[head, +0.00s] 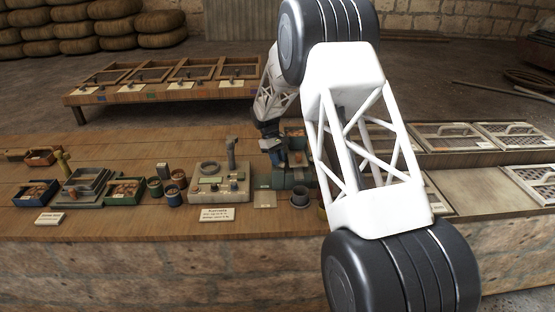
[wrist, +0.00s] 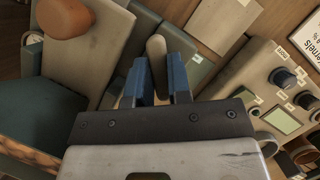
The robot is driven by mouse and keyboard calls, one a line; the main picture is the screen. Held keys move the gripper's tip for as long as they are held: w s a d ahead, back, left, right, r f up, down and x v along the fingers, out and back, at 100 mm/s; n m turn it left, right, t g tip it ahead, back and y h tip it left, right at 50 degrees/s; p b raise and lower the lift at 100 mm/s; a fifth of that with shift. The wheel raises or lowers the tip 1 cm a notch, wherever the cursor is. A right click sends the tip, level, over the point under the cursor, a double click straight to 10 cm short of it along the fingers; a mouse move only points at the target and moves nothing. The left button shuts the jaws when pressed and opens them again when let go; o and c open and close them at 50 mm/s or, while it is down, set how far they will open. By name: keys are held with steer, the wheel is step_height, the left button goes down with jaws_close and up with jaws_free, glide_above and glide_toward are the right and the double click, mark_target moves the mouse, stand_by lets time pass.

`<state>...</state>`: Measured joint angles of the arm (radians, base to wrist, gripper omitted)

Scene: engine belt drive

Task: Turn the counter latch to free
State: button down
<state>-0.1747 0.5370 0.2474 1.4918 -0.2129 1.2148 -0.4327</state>
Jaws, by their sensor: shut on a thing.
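My gripper (wrist: 163,72) shows its two blue fingers in the wrist view. They are closed around a tan, rounded handle (wrist: 157,50), which appears to be the counter latch. Its lower part is hidden between the fingers, and I cannot read its turned position. In the head view my gripper (head: 273,148) is at the dark green machine (head: 293,178) on the bench, where the handle is too small to make out.
A cream panel (wrist: 262,75) with black knobs and a green screen stands right in the wrist view. An orange-brown knob (wrist: 68,18) is upper left. In the head view, a dark cup (head: 299,197) stands before the machine, and bins (head: 126,190) sit left on the bench.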

steer(key=shift+m+y, duration=0.4)
steer(key=shift+m, duration=0.7)
steer(key=c, duration=1.1)
jaws_free()
steer(key=shift+o, duration=0.2)
steer(key=shift+w+r, duration=0.1)
steer(key=v, duration=0.7)
steer(key=shift+w+r+g, duration=0.2)
steer(key=shift+w+g, duration=0.05)
steer(key=shift+g, duration=0.05)
steer(key=shift+a, duration=0.1)
